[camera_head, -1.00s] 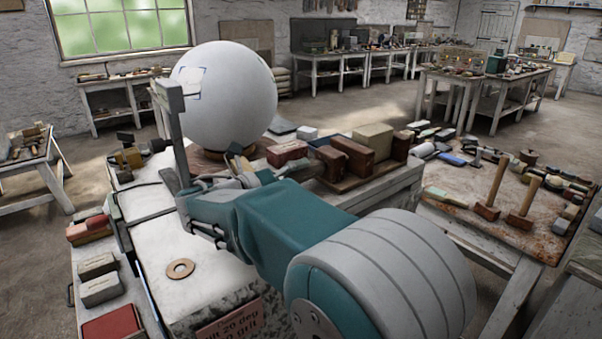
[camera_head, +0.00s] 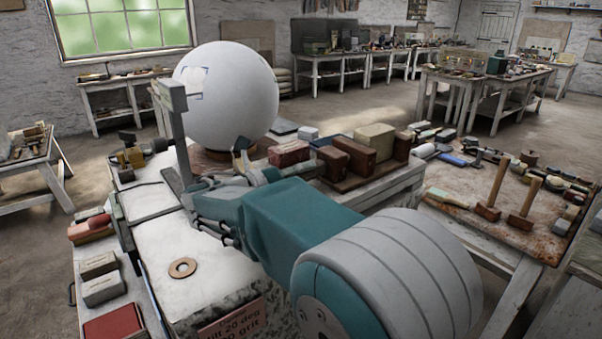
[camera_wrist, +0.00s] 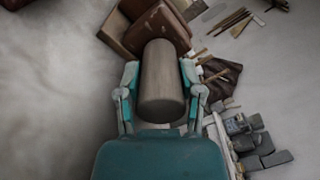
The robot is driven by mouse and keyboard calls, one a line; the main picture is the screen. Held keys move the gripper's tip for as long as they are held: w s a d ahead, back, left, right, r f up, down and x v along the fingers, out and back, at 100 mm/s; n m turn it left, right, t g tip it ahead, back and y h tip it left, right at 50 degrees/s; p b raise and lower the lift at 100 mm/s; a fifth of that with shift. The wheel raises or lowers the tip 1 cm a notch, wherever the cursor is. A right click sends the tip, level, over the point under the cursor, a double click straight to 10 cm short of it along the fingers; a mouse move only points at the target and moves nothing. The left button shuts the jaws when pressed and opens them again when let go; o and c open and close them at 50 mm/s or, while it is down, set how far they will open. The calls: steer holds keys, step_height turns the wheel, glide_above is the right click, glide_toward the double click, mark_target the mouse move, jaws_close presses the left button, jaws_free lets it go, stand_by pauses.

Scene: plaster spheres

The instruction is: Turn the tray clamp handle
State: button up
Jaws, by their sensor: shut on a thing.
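A grey-brown cylinder (camera_wrist: 161,85), which looks like the clamp handle's grip, sits between the two fingers of my gripper (camera_wrist: 161,92) in the wrist view. The fingers press on its sides. In the head view my gripper (camera_head: 200,200) is beside the foot of an upright grey bar (camera_head: 178,135) with a block on top, and the held grip is hidden there. A large white plaster sphere (camera_head: 232,100) stands behind the bar on a round base.
Brown and red blocks (camera_head: 345,155) stand close to the right of my gripper. A side table (camera_head: 450,190) with mallets is further right. Grey blocks (camera_head: 103,288) and a red box (camera_head: 113,325) lie at the lower left. Open floor shows around the workbench.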

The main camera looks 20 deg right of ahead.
steer(key=shift+f+m, duration=0.2)
steer(key=shift+m, duration=0.6)
steer(key=o, duration=1)
steer(key=shift+o, duration=0.8)
steer(key=shift+d, duration=0.1)
steer(key=v, duration=1.2)
steer(key=shift+w, duration=0.15)
